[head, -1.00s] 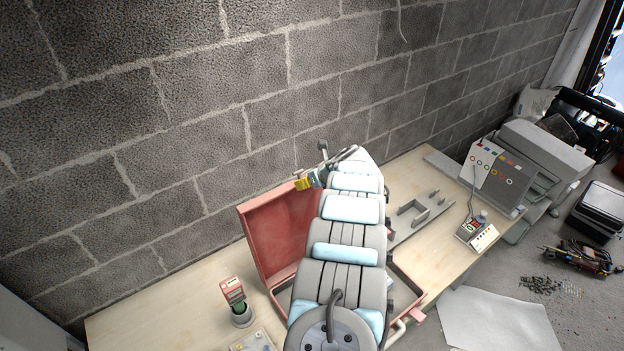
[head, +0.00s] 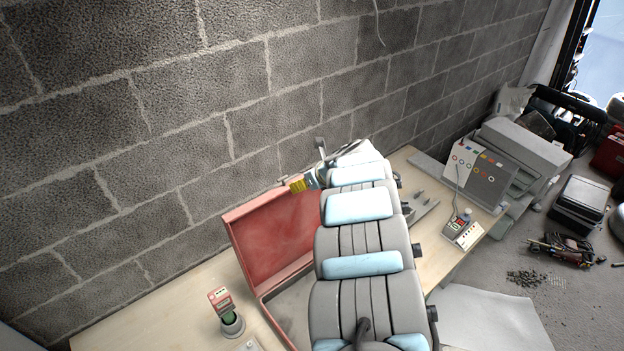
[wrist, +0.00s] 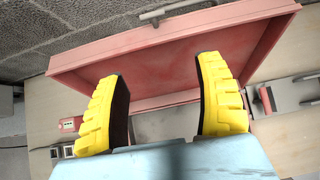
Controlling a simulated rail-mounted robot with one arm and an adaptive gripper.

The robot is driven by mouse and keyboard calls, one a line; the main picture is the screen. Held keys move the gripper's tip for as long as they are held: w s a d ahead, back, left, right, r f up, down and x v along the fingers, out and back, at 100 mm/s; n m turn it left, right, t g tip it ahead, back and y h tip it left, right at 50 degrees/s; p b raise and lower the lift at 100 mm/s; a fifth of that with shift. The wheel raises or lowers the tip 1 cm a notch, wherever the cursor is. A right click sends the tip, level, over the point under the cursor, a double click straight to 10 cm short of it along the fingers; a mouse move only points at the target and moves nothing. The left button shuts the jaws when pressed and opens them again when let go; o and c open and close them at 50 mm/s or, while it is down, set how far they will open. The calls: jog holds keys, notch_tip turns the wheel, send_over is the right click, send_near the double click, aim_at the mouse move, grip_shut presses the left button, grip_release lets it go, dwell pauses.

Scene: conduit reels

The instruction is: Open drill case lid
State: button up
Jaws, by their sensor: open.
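The red drill case stands on the wooden bench with its lid (head: 272,232) raised, leaning back toward the block wall. Part of the case's grey inside (head: 290,308) shows; my arm hides the rest. In the wrist view the lid (wrist: 170,62) spans the upper middle, with its inner face toward the camera. My gripper (wrist: 160,90) is open, its two yellow fingers wide apart and nothing between them. In the head view my gripper (head: 298,185) is near the lid's top right edge; I cannot tell if it touches.
A small red-and-green device (head: 226,312) stands in a grey holder left of the case. A control panel (head: 480,175) and a small box with a display (head: 462,230) are at the bench's right end. The block wall is close behind the lid.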

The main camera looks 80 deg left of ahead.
jog(key=shift+v, duration=1.95)
jog(key=shift+c, duration=0.3)
